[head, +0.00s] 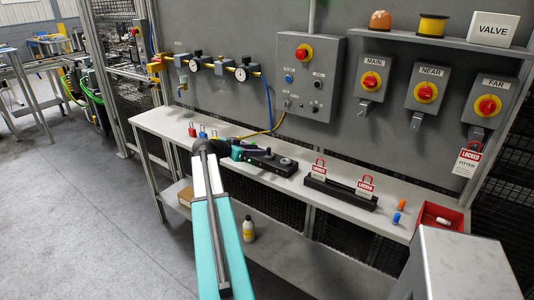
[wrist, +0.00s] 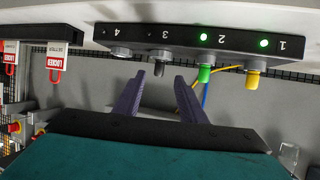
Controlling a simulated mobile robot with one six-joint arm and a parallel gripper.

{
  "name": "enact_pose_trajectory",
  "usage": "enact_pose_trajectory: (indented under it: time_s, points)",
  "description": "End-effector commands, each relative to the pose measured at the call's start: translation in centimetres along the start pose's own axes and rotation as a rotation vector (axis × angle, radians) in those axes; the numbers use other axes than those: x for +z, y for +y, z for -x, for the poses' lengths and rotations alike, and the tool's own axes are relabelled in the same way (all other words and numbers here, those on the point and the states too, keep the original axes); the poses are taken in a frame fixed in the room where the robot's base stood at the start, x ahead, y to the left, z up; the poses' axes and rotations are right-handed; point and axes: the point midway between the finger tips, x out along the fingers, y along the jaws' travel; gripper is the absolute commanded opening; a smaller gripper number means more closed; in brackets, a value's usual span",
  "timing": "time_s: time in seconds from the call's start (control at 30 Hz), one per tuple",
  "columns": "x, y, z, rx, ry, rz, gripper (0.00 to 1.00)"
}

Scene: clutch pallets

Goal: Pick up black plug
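In the wrist view, which looks upside down, a black box (wrist: 185,40) carries ports marked 1 to 4. A dark grey or black plug-like piece (wrist: 159,68) sits at 3, and a grey round fitting (wrist: 121,52) at 4. My gripper (wrist: 160,77) is open, its purple fingers apart on either side of the dark piece at 3. Nothing is held.
The bench (head: 345,225) also bears a black rack (head: 340,193) with red LOCKED tags (head: 365,186), small orange (head: 396,218) and blue (head: 401,205) pieces, and a red bin (head: 456,219). A grey panel wall (head: 220,110) stands behind. Open floor lies left.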

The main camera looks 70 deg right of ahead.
Motion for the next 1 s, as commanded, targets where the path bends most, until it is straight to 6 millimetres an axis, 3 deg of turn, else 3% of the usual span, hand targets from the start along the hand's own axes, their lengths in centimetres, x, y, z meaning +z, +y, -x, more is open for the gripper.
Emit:
enact_pose_trajectory:
  time_s: [0.53,1.0]
  points:
    - [-0.2,0.0,-0.8,0.001,0.000,0.000,0.37]
    - [-0.2,-0.1,-5.2,0.001,0.000,0.000,0.37]
